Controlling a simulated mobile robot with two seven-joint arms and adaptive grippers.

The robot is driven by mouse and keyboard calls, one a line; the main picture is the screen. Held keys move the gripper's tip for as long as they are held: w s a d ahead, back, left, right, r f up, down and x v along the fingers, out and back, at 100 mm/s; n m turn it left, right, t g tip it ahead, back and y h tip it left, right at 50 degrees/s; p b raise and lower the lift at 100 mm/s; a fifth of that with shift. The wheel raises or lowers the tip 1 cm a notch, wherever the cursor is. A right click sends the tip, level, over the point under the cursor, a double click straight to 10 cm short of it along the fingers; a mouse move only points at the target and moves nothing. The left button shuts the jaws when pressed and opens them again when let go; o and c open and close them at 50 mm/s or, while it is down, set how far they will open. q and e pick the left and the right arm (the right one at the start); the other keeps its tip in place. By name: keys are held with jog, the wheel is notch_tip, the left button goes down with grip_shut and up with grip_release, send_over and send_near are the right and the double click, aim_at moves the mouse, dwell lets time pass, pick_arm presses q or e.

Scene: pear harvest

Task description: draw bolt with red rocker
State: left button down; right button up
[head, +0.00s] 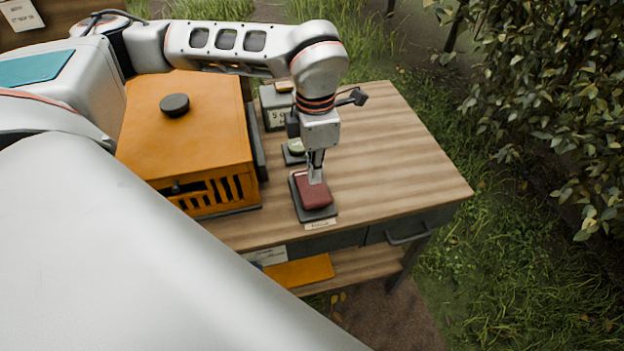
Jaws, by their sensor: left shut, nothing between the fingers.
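The red rocker (313,194) sits on a dark base plate on the wooden table, near the front edge, with a small label in front of it. My left gripper (316,180) points straight down at the rocker's far part. It is shut and holds nothing. Its fingertips appear to touch the rocker's top. An orange box (190,130) with a round black knob on top and a slotted front stands left of the rocker. A small dark fitting with a bar shows on its front, but I cannot tell whether it is the bolt. My right gripper is not in view.
A pale green rocker (296,147) on a dark base and a grey box with a label (275,108) stand behind the red rocker. The wooden table (400,150) is clear on the right. A drawer handle (408,238) juts from its front. Leafy branches hang at the right.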

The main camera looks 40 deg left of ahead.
aim_at(314, 192)
pick_arm(q)
jog(key=shift+f, duration=0.2)
jog(key=shift+f+b, duration=0.4)
jog(key=shift+f, duration=0.1)
dwell(0.4)
jog(key=shift+f+b, duration=0.95)
jog(key=shift+f, duration=0.9)
dwell(0.9)
jog(key=shift+r, duration=0.1)
jog(key=shift+r+p, duration=1.45)
jog(key=shift+r, duration=0.55)
jog(key=shift+r+p, duration=1.05)
jog(key=shift+r, duration=0.45)
jog(key=shift+f, duration=0.1)
